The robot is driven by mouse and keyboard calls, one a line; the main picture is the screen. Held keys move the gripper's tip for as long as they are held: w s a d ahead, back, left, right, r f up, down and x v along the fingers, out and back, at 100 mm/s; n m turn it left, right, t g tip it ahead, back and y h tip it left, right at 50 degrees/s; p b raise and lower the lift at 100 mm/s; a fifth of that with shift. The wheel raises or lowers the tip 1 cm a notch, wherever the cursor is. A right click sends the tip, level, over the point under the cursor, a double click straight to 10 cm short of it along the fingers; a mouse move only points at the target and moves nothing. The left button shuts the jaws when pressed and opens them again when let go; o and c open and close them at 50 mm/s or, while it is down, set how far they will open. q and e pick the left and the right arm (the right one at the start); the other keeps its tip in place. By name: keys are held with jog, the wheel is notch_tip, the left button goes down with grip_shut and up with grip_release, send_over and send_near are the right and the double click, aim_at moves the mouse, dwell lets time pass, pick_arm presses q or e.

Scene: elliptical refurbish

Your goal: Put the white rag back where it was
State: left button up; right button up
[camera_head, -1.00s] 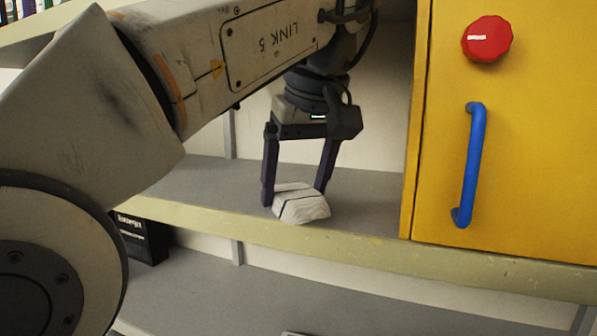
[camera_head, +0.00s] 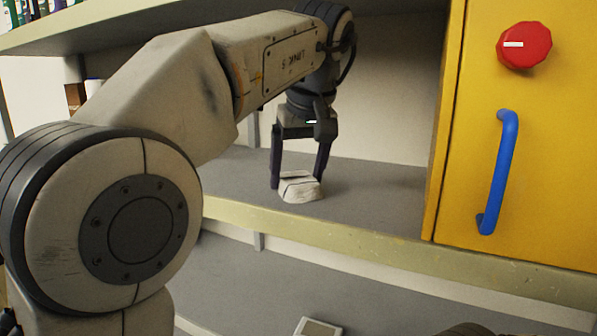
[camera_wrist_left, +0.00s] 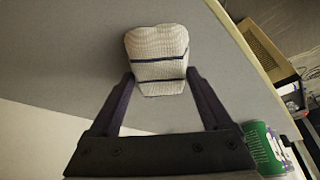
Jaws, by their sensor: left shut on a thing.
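The white rag (camera_head: 301,188) is a folded pale cloth with dark stripes, on or just above the grey middle shelf (camera_head: 375,190) in the head view. My left gripper (camera_head: 297,180) points down from above with its two dark fingers on either side of the rag, shut on it. In the left wrist view the rag (camera_wrist_left: 157,62) sits between the fingertips of the left gripper (camera_wrist_left: 160,82), with the shelf surface behind it. Whether the rag bears on the shelf is hard to tell. My right gripper is not in view.
A yellow cabinet (camera_head: 520,100) with a red knob (camera_head: 524,45) and a blue handle (camera_head: 498,172) bounds the shelf on the right. A lower shelf (camera_head: 300,275) runs below. In the left wrist view a green container (camera_wrist_left: 262,148) stands at the lower right. The shelf beside the rag is clear.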

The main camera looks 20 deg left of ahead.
pick_arm(q)
jog(key=o, duration=1)
jog(key=shift+f, duration=0.1)
jog(key=shift+s+d+r, duration=0.15)
jog(key=shift+r, duration=0.45)
jog(key=s+d+b, duration=0.1)
jog(key=s+d, duration=0.1)
jog(key=s, duration=0.1)
jog(key=s+d+b, duration=0.1)
jog(key=s+d, duration=0.1)
jog(key=s, duration=0.1)
jog(key=s+d+b, duration=0.1)
jog(key=s+d, duration=0.1)
jog(key=s, duration=0.1)
jog(key=shift+s+d, duration=0.35)
jog(key=shift+s, duration=0.2)
